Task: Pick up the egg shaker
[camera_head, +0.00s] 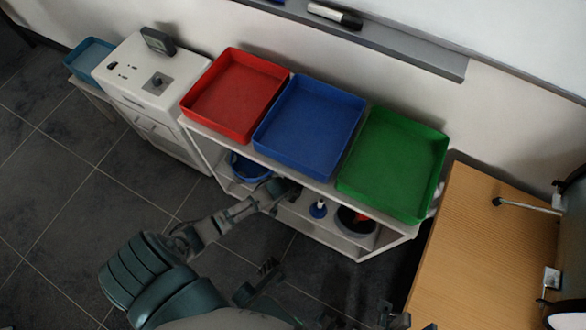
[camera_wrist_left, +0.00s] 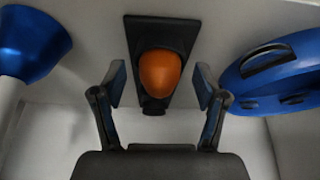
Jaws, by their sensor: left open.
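The orange egg shaker (camera_wrist_left: 159,74) sits on a black holder (camera_wrist_left: 178,28) on a pale shelf in the left wrist view. My left gripper (camera_wrist_left: 160,84) is open, with one finger on each side of the egg and a gap to it on both sides. Nothing is held. In the head view my left gripper (camera_head: 284,190) reaches into the lower shelf of the white rack (camera_head: 310,182), under the trays; the egg cannot be made out there. Dark parts of mine show at the bottom of the head view, but my right gripper's jaws are unclear.
A blue flared object (camera_wrist_left: 30,45) stands left of the egg, and a blue rounded object (camera_wrist_left: 275,75) is close on its right. Red (camera_head: 235,95), blue (camera_head: 308,118) and green (camera_head: 393,165) trays top the rack. A wooden table (camera_head: 470,240) stands right.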

